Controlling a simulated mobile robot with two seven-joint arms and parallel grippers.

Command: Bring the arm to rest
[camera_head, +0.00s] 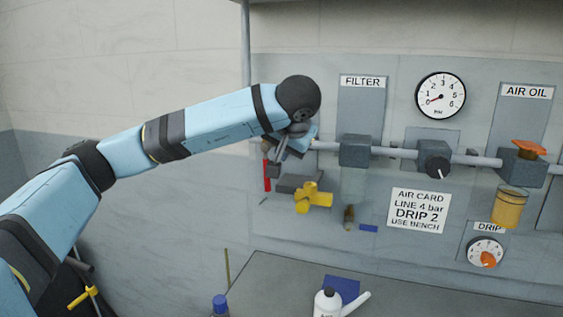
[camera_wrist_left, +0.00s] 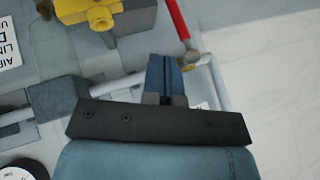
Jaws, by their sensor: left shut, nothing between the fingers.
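My left arm (camera_head: 205,120) reaches in from the left, across the light wall to the air panel. Its gripper (camera_head: 276,162) is at the left end of the horizontal pipe, close to the red lever and above the yellow valve handle (camera_head: 313,196). In the left wrist view the gripper (camera_wrist_left: 166,70) is shut and empty. The red lever (camera_wrist_left: 177,18) is just beyond its fingertips there, and the yellow handle (camera_wrist_left: 95,14) is at the top left. I cannot tell whether the fingers touch the pipe. My right gripper is not in view.
The filter block (camera_head: 355,150), a dark knob (camera_head: 433,160) and the orange-topped oiler (camera_head: 509,207) sit along the pipe. The gauge (camera_head: 440,96) needle is near 0. Left wall space is open.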

